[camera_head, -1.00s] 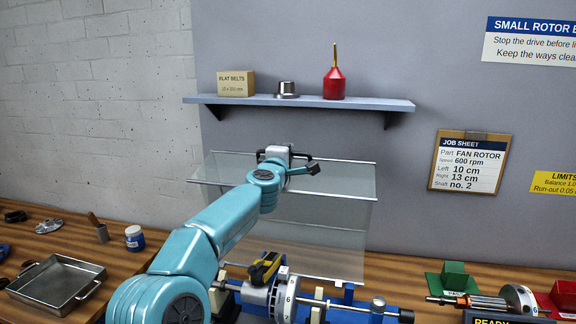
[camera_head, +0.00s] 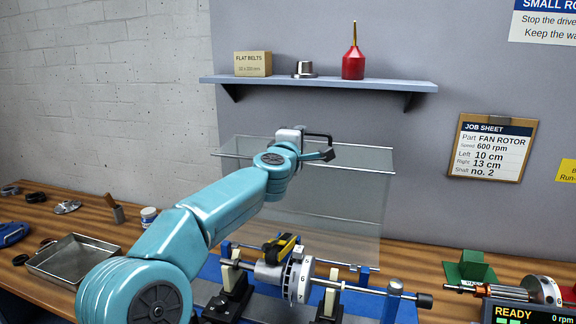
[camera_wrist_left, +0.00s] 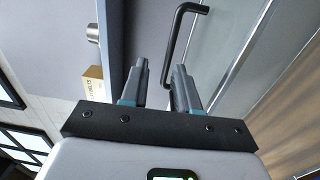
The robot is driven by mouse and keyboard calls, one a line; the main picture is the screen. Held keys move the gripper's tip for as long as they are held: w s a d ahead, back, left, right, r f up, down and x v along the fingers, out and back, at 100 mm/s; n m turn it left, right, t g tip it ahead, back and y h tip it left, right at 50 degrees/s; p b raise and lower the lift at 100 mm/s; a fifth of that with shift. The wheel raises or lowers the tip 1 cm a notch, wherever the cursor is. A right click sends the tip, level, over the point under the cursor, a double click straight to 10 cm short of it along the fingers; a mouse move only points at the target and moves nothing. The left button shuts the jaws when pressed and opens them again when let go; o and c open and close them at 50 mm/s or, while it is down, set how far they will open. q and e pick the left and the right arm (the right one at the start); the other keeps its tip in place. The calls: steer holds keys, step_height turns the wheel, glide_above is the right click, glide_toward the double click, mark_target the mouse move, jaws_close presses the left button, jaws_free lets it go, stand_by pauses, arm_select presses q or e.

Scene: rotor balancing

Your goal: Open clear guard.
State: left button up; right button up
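The clear guard (camera_head: 340,215) stands raised behind the rotor machine. Its clear panel rises above the bench, and a narrower top part lies between two rails. A black bar handle (camera_head: 320,135) is at its top, and it also shows in the left wrist view (camera_wrist_left: 183,35). My left gripper (camera_wrist_left: 160,70) is at the guard's top edge. Its two fingers are apart, and the handle's lower end shows between and beyond them; I see no grip on it. The rotor (camera_head: 285,275) sits on its shaft below the guard. My right gripper is out of view.
A wall shelf (camera_head: 320,82) with a box, a metal part and a red oil can (camera_head: 353,63) is above the guard. A metal tray (camera_head: 72,257) is at the left on the bench. A green block (camera_head: 473,268) and a READY display (camera_head: 530,314) are at the right.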

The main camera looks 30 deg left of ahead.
arm_select(q)
steer(key=b+v, duration=0.2)
steer(key=v, duration=0.9)
steer(key=shift+s+b, duration=0.4)
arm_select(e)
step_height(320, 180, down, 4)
